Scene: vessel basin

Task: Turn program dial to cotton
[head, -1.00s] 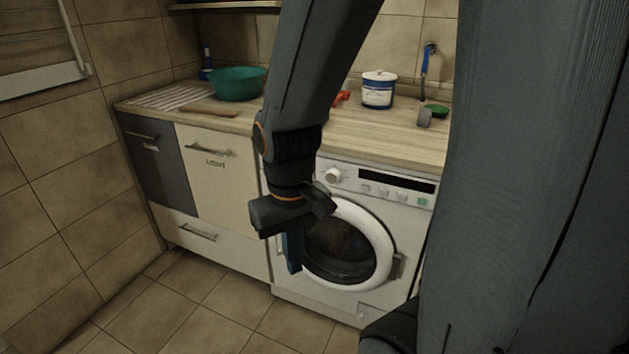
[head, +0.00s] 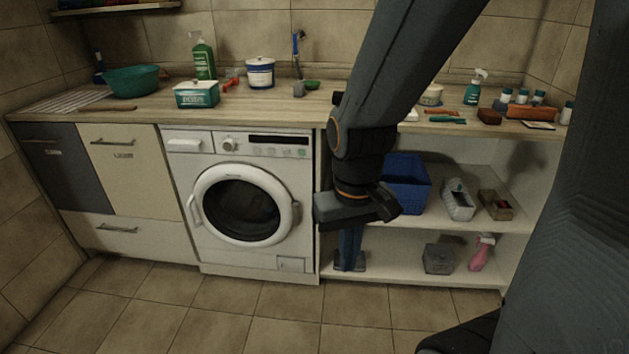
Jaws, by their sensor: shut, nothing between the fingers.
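The washing machine (head: 302,185) stands under the counter, left of centre, with its round door shut. Its program dial (head: 229,145) is a round pale knob on the upper panel, left of the dark display (head: 279,140). The dial's markings are too small to read. My gripper (head: 350,262) hangs downward to the right of the machine, in front of the open shelves, well apart from the dial. Its blue fingers are shut with nothing between them.
The wooden counter (head: 345,86) carries a tissue-like green box (head: 197,94), a green bottle (head: 203,58), a white-blue tub (head: 260,73) and a teal basin (head: 132,81). Open shelves on the right hold a blue basket (head: 408,185). The tiled floor (head: 230,308) in front is clear.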

